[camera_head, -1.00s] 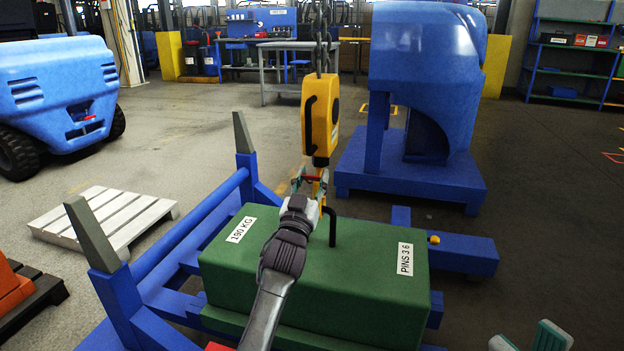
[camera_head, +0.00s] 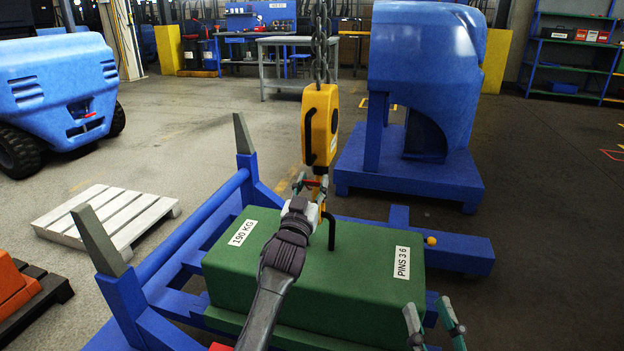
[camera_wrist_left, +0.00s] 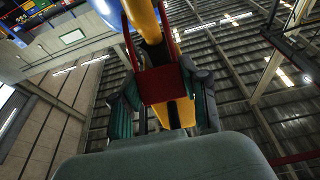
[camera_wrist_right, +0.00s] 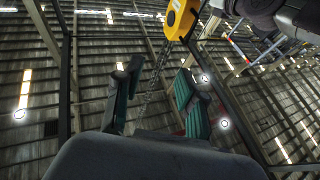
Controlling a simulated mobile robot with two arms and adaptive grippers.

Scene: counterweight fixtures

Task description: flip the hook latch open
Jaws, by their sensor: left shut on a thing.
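A yellow hook block (camera_head: 320,127) hangs on a chain above the green counterweight (camera_head: 305,285). My left gripper (camera_head: 312,184) is at the hook just below the block. In the left wrist view its fingers (camera_wrist_left: 165,103) are on either side of a red latch piece (camera_wrist_left: 166,84) lying across the yellow hook (camera_wrist_left: 178,60), and are shut on it. The hook's tip and the latch's exact angle are partly hidden. A black lifting eye (camera_head: 331,230) stands on the counterweight beside the left gripper. My right gripper (camera_head: 434,325) is open and empty near the counterweight's right front corner.
A blue frame (camera_head: 170,250) with two grey upright posts surrounds the counterweight. A big blue machine (camera_head: 425,80) stands behind on the right. A white pallet (camera_head: 105,215) lies at the left. The chain (camera_head: 320,45) rises above the block. Floor at the right is clear.

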